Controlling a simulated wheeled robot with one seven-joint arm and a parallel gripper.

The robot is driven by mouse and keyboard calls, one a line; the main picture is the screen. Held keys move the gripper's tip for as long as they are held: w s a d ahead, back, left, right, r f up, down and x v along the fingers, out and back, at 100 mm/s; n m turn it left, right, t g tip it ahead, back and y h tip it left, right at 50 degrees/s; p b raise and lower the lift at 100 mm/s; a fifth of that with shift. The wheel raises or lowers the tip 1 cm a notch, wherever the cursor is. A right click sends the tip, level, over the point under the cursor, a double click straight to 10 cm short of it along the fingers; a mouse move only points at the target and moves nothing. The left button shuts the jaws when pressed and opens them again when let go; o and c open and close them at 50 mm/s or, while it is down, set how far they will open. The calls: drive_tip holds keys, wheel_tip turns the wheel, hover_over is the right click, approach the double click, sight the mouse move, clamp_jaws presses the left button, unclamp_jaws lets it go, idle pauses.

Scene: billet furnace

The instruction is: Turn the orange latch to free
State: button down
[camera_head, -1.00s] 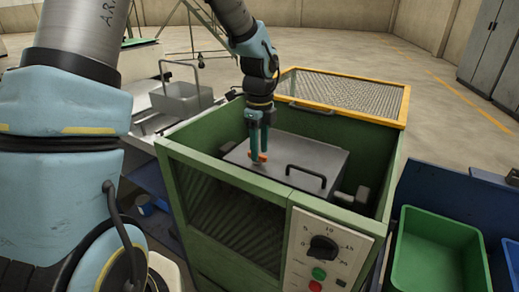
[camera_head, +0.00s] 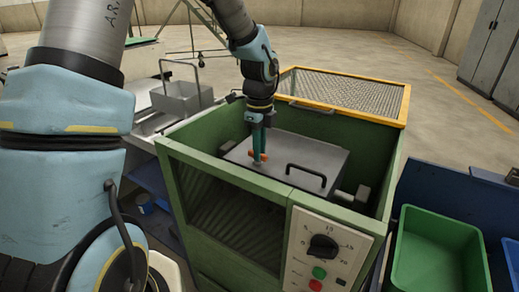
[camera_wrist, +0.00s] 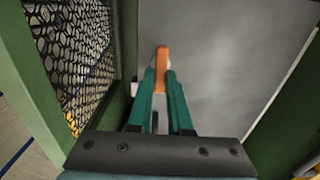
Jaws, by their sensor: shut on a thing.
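The orange latch (camera_head: 262,156) sits on the grey metal lid (camera_head: 300,153) inside the green furnace housing. In the wrist view the latch (camera_wrist: 162,58) is a narrow orange bar pointing away from my gripper, with a pale round part beside it. My gripper (camera_head: 258,155) points down onto the lid, with its teal fingers shut on the latch. In the wrist view the fingertips (camera_wrist: 161,80) close on both sides of the latch and hide part of it. A black handle (camera_head: 307,177) stands on the lid to the right of the latch.
The green housing walls (camera_head: 225,182) rise around the lid. A yellow-framed mesh cover (camera_head: 345,95) stands open at the back. A control panel (camera_head: 325,250) with a black knob is at the front. Green bin (camera_head: 437,250) at right; grey metal basket (camera_head: 182,100) at left.

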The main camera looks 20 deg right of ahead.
idle(0.5)
drive_tip(key=n+p, duration=0.1)
drive_tip(key=n, duration=0.2)
drive_tip(key=shift+w+n, duration=0.1)
drive_tip(key=shift+n, duration=0.3)
drive_tip(key=n, duration=0.4)
drive_tip(key=shift+w+d+n+p, duration=0.1)
drive_tip(key=shift+d+n+p, duration=0.05)
drive_tip(key=shift+n+p, duration=0.15)
drive_tip(key=n, duration=0.4)
drive_tip(key=shift+w+n, duration=0.15)
drive_tip(key=shift+n, duration=0.15)
drive_tip(key=n, duration=0.4)
drive_tip(key=shift+w+n+p, duration=0.1)
drive_tip(key=shift+n+p, duration=0.25)
drive_tip(key=shift+n, duration=0.05)
drive_tip(key=c, duration=0.8)
unclamp_jaws()
drive_tip(key=shift+c, duration=0.2)
drive_tip(key=shift+r, duration=0.15)
